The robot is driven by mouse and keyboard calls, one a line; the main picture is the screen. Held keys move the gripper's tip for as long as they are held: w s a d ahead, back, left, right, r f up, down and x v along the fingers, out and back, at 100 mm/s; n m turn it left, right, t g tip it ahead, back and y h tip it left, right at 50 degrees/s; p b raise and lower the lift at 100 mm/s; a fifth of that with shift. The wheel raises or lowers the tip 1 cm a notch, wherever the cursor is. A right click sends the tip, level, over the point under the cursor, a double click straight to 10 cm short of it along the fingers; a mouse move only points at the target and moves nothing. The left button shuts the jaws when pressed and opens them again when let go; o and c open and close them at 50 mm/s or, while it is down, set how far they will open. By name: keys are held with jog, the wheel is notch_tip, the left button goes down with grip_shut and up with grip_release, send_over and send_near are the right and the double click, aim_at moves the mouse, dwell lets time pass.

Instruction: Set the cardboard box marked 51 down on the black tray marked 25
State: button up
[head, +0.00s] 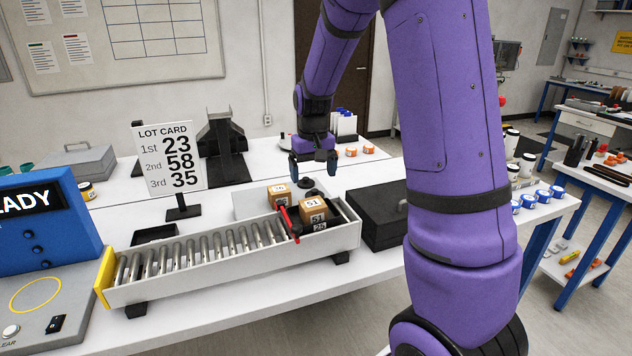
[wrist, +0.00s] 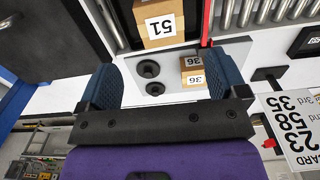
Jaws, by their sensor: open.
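The cardboard box marked 51 (head: 313,211) sits on the black tray marked 25 (head: 320,226) at the right end of the roller conveyor. The box also shows at the top of the wrist view (wrist: 158,18), upside down there. Most of the tray is hidden by the box in the head view. My gripper (head: 313,168) is open and empty, above and behind the box, apart from it. In the wrist view its two blue fingers stand wide apart (wrist: 163,82) with nothing between them.
A second cardboard box, marked 36 (wrist: 192,70), stands on a grey surface behind the conveyor. A red bar (head: 289,221) crosses the conveyor left of box 51. A black case (head: 378,215) stands right of the conveyor. A lot card (head: 168,158) stands behind the empty rollers (head: 190,252).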

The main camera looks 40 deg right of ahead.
jog(key=s+a+r+n+t, duration=0.1)
jog(key=s+a+r+t, duration=0.1)
jog(key=s+a+r, duration=0.45)
jog(key=s+a+r+n+t, duration=0.15)
jog(key=s+a+r, duration=0.25)
jog(key=s+r, duration=0.55)
jog(key=s+a+t, duration=0.1)
jog(key=s+a, duration=0.1)
jog(key=s, duration=0.8)
jog(key=shift+s+a+n+t, duration=0.25)
jog(key=shift+n+t, duration=0.1)
jog(key=shift+c, duration=0.2)
